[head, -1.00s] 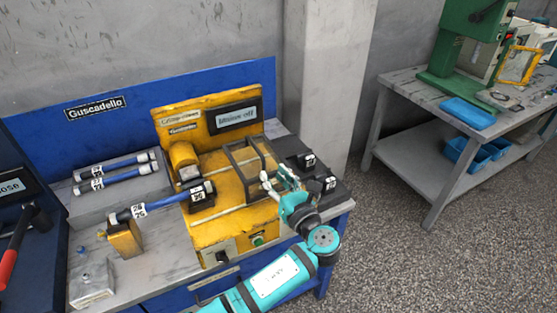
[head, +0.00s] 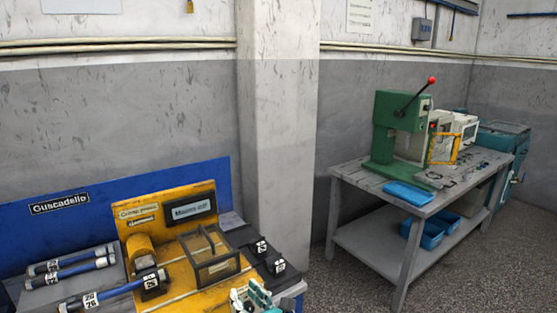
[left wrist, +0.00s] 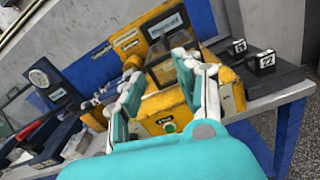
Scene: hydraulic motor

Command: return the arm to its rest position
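My left gripper (left wrist: 160,95) shows in the left wrist view with its two fingers spread apart and nothing between them. In the head view the same gripper (head: 254,297) shows only at the bottom edge, in front of the yellow machine (head: 190,262); the rest of the arm is out of view. The yellow machine also shows ahead of the fingers in the left wrist view (left wrist: 160,28), with a green button (left wrist: 169,127). My right gripper is in neither view.
A blue-backed workbench (head: 52,226) carries the machine, blue cylinders (head: 75,262) and black blocks (head: 262,250). A pillar (head: 277,120) stands behind it. To the right is a grey table (head: 352,176) with a green press (head: 388,135) and blue trays (head: 408,193). Floor between them is clear.

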